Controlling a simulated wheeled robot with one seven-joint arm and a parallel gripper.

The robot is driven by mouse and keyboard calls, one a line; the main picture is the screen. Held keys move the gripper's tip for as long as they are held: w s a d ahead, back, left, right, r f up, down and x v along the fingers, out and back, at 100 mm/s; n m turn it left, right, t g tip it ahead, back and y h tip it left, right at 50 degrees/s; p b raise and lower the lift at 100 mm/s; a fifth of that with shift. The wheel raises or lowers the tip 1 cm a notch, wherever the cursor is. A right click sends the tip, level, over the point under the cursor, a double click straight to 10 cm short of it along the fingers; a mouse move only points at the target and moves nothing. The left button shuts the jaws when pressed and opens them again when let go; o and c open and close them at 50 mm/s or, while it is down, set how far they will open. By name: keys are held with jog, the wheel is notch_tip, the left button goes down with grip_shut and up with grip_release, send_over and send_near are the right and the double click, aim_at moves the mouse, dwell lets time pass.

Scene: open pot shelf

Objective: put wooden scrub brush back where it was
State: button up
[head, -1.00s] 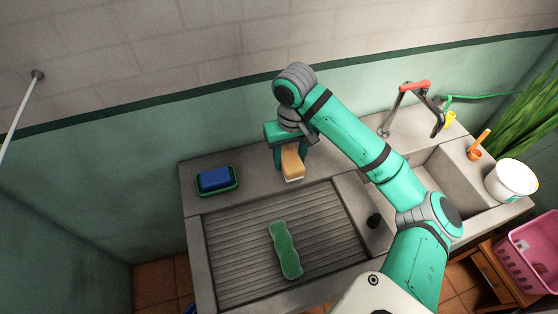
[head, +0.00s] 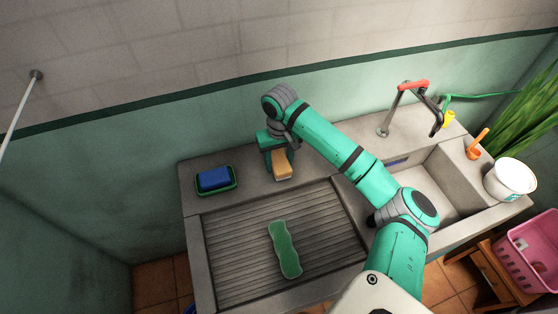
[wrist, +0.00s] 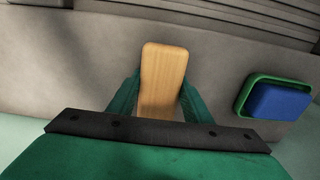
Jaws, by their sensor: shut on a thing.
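The wooden scrub brush (head: 282,165) is a pale wooden block between the fingers of my gripper (head: 277,158), at the back ledge of the sink unit. In the wrist view the brush (wrist: 163,75) sticks out beyond the two green fingers of my gripper (wrist: 160,98), which are shut on its sides. The brush is at or just above the grey ledge (head: 245,170); I cannot tell whether it touches. Its bristles are hidden.
A blue block (head: 214,179) sits in a green dish (head: 233,187) left of my gripper. A green wavy sponge-like piece (head: 285,249) lies on the ribbed drainboard (head: 235,250). The basin (head: 425,180), tap (head: 385,118) and white bucket (head: 511,178) are to the right.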

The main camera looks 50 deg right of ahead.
aim_at(279, 159)
jog(key=shift+f, duration=0.1)
jog(key=o, duration=1.1)
notch_tip(279, 159, up, 12)
dwell(0.6)
